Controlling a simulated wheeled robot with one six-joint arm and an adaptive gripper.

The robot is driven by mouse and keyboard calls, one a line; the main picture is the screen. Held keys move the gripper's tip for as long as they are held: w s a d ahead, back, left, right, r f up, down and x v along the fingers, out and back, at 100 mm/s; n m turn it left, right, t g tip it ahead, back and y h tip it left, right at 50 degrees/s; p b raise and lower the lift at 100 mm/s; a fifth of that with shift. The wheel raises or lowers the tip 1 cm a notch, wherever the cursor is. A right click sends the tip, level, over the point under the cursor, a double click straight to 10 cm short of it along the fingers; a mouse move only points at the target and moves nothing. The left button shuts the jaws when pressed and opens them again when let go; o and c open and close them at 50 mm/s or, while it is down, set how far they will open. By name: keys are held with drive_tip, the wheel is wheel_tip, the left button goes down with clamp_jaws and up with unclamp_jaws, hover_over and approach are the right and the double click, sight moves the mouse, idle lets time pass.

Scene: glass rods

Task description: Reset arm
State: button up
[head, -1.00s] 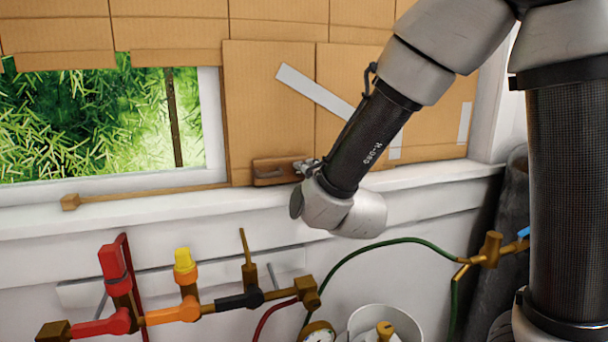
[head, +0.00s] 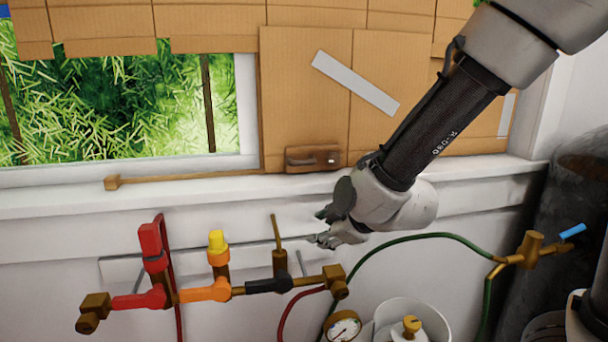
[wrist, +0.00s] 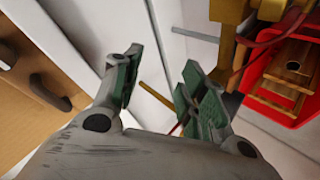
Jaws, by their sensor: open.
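My gripper (head: 322,227) is open and empty in the head view, in front of the white wall just below the window sill. It points left, to the right of the upright brass rod on the pipework and above its brass end fitting. In the wrist view its two green-padded fingers (wrist: 157,88) stand apart with nothing between them but the pale wall and a thin brass rod beyond. My arm comes down from the upper right and covers part of the cardboard.
Pipework with a red valve (head: 150,246), an orange and yellow valve (head: 218,258) and a black section (head: 268,286) runs below the sill. A brown wooden block (head: 313,158) sits on the sill. A green hose (head: 420,237) arcs right. A red bin (wrist: 300,75) shows in the wrist view.

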drive_tip(key=s+d+r+m+g+h, duration=0.1)
drive_tip(key=s+d+m, duration=0.4)
drive_tip(key=d, duration=0.5)
drive_tip(key=s+d+r+m+g+h, duration=0.2)
drive_tip(key=s+d+r+m, duration=0.3)
drive_tip(key=d, duration=0.5)
drive_tip(key=s+d+r+m+g+h, duration=0.1)
drive_tip(key=s+d+r+m+h, duration=0.1)
drive_tip(key=s+d+m, duration=0.3)
drive_tip(key=s+d+r, duration=0.1)
drive_tip(key=s+d, duration=0.2)
drive_tip(key=d, duration=0.2)
drive_tip(key=shift+s+d+r+m+g+h, duration=0.2)
drive_tip(key=shift+d+r+m+g+h, duration=0.1)
drive_tip(key=shift+r, duration=0.1)
